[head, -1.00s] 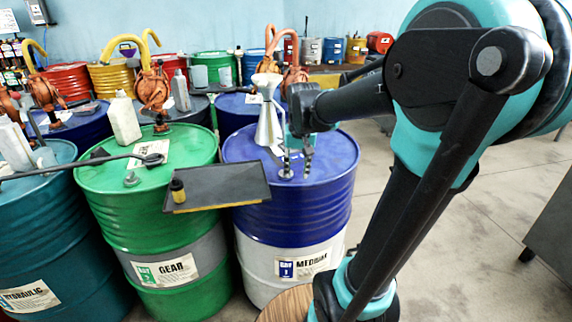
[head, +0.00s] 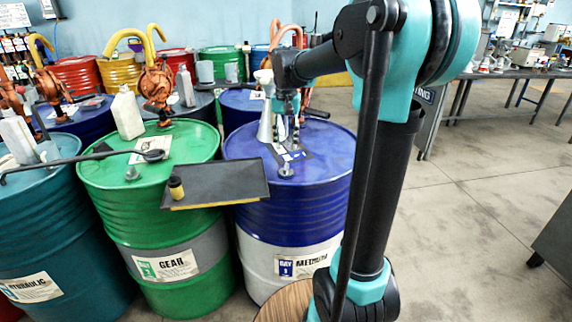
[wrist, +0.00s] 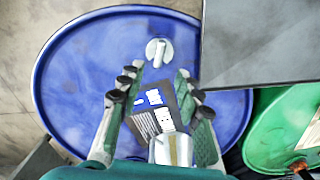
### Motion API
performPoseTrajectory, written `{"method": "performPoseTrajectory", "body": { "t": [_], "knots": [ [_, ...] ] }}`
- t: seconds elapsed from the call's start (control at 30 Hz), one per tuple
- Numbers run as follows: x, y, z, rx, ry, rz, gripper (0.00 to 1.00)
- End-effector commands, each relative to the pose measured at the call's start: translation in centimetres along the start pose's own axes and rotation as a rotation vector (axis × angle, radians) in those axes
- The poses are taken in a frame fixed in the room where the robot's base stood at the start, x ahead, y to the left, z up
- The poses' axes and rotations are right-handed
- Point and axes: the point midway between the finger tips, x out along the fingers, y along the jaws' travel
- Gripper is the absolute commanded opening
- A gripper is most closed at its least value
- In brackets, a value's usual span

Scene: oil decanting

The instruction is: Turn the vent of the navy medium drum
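The navy medium drum (head: 325,205) has a blue top and a white lower band with a "MEDIUM" label. Its vent (head: 286,169), a small grey fitting with a bar-shaped handle, stands near the front of the lid. The vent also shows in the wrist view (wrist: 158,52), its bar nearly upright in the picture. My gripper (head: 288,142) is over the lid, behind and above the vent and apart from it. In the wrist view my gripper (wrist: 158,76) has its fingers spread, with nothing between the tips. The vent lies just beyond them.
A metal funnel (head: 265,122) stands on the lid behind the vent, close to my gripper. A label card (wrist: 158,112) lies on the lid. A dark tray (head: 225,181) sits left of the vent. The green gear drum (head: 150,215) is at left; open floor is at right.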

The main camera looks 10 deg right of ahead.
Motion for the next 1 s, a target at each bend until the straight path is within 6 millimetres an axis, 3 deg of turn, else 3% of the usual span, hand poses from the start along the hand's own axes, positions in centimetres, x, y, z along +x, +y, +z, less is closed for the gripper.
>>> {"method": "performPoseTrajectory", "body": {
  "t": [0.3,0.5,0.9,1.0],
  "knots": [
    [6.1,0.0,0.0,0.000,0.000,0.000,0.34],
    [8.3,0.0,0.0,0.000,0.000,0.000,0.34],
    [9.1,0.0,0.0,0.000,0.000,0.000,0.34],
    [9.1,0.0,0.0,0.000,0.000,0.000,0.23]
  ]
}}
